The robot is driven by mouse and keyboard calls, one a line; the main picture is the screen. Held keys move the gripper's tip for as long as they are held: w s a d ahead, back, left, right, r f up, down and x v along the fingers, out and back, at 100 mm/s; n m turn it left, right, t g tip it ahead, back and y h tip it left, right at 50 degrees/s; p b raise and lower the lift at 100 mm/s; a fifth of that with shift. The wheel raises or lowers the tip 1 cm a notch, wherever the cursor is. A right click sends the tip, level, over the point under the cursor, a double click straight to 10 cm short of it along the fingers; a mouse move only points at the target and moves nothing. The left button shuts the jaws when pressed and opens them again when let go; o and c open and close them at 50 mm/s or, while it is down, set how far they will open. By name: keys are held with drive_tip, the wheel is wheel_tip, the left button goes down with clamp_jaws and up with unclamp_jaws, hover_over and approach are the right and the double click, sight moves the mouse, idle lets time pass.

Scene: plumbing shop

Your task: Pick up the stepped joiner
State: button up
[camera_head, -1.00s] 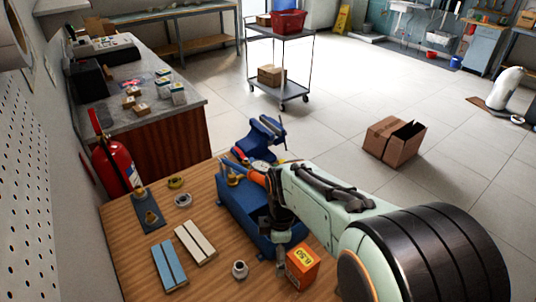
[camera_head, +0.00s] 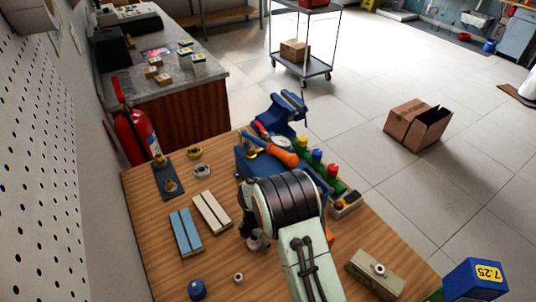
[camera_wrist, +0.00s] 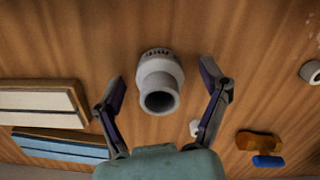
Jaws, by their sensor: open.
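The stepped joiner (camera_wrist: 160,82) is a pale grey, short tube with a wider collar and a narrower open end. In the wrist view it stands on the wooden bench, its dark opening facing the camera. My gripper (camera_wrist: 163,74) is open, with one finger on each side of it in that view and a visible gap on both sides. I see no contact.
White blocks (camera_head: 211,212) and blue blocks (camera_head: 186,233) lie left of the joiner. A small pale ring (camera_head: 239,278) and a blue-topped part (camera_head: 197,290) lie near the front. A beige block (camera_head: 375,273) is at the right. A blue vise (camera_head: 286,112) stands behind.

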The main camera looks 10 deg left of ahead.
drive_tip(key=c, duration=1.1)
drive_tip(key=shift+o, duration=0.2)
